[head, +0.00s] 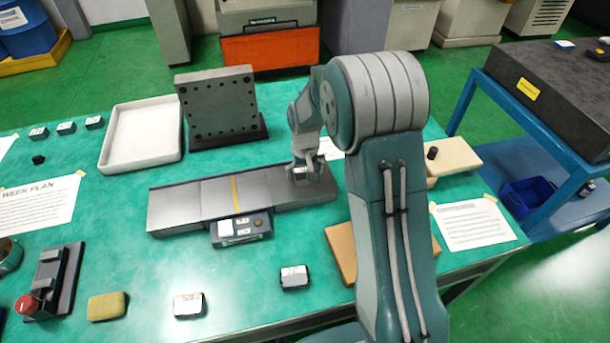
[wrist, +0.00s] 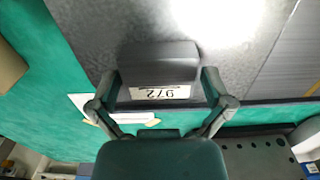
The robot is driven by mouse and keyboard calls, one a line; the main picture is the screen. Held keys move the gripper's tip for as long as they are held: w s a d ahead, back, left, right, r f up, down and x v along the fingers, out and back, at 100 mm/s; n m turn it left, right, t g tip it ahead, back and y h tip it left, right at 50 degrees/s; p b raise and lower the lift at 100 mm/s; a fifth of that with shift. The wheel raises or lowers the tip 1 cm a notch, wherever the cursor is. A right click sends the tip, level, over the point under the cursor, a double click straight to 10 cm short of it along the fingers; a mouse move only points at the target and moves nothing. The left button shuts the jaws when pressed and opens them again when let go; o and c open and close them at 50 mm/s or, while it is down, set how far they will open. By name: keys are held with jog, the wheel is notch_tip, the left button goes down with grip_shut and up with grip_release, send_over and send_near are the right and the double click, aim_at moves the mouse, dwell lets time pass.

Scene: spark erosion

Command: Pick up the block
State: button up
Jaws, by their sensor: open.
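A dark grey block (wrist: 160,58) with a white label reading 972, upside down in the wrist view, sits on a grey metal plate (wrist: 105,25). My gripper (wrist: 161,84) is open, with one finger at each side of the block's labelled end. Whether the fingers touch it I cannot tell. In the head view my gripper (head: 304,168) points down over the right end of the long metal plate (head: 175,208), and the block there is mostly hidden by it.
A white tray (head: 141,165) and an upright drilled plate (head: 218,107) stand behind. A small box with buttons (head: 241,230) adjoins the plate's front. Similar labelled blocks (head: 294,277) (head: 188,304) lie in front. A red-button device (head: 52,283) is at left.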

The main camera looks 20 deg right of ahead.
jog(key=c, duration=1.1)
jog(key=shift+o, duration=0.2)
